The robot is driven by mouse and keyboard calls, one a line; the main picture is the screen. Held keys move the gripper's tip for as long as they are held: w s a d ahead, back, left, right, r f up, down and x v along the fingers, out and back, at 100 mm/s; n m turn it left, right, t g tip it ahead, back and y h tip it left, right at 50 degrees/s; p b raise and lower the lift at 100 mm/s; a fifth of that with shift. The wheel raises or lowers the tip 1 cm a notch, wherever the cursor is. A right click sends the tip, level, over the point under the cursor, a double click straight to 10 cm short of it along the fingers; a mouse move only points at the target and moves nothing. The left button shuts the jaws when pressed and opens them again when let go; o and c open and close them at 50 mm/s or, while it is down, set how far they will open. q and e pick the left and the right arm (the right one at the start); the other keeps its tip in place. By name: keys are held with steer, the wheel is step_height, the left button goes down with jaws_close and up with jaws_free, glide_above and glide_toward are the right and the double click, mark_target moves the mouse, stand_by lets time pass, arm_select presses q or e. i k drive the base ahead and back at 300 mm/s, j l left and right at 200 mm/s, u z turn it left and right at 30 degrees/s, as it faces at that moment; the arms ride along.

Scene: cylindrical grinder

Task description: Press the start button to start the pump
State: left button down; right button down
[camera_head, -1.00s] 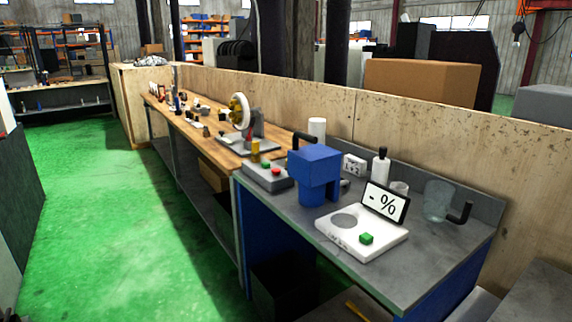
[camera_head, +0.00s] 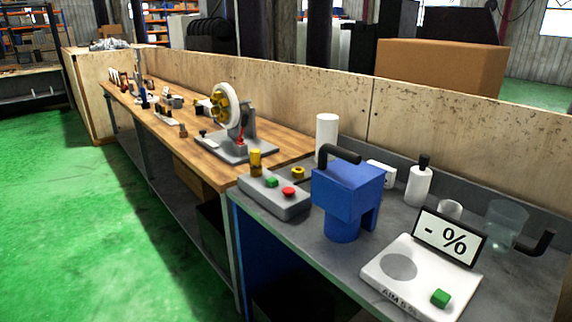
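A grey control box (camera_head: 275,196) stands at the near left edge of the grey bench top. It carries a green button (camera_head: 271,182), a red button (camera_head: 289,192) and a yellow cylindrical part (camera_head: 255,161) at its far left end. A blue pump-like unit (camera_head: 347,197) with a black handle stands just right of the box. A white device (camera_head: 419,275) with a tilted display reading "- %" and its own green button (camera_head: 440,298) sits at the front right. Neither of my grippers is in view, and nothing touches the buttons.
A wooden bench (camera_head: 180,133) with a grinder-like machine (camera_head: 235,125) and small parts runs back to the left. A white cylinder (camera_head: 327,137), a white bottle (camera_head: 419,185) and a clear jug (camera_head: 506,225) stand along the back. The green floor (camera_head: 85,230) at left is clear.

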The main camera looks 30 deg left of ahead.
mark_target(272, 181)
steer(key=i+j, duration=0.15)
steer(key=j, duration=0.25)
steer(key=i+j, duration=0.15)
steer(key=j, duration=0.3)
steer(key=i+j+z, duration=0.1)
steer(key=j, duration=0.3)
steer(key=i+j, duration=0.2)
steer(key=j, duration=0.2)
steer(key=i+j, duration=0.15)
steer(key=j, duration=0.3)
steer(key=i+j, duration=0.1)
steer(key=j, duration=0.35)
steer(key=i+j+z, duration=0.1)
steer(key=j, duration=0.3)
steer(key=i+j, duration=0.15)
steer(key=j, duration=0.3)
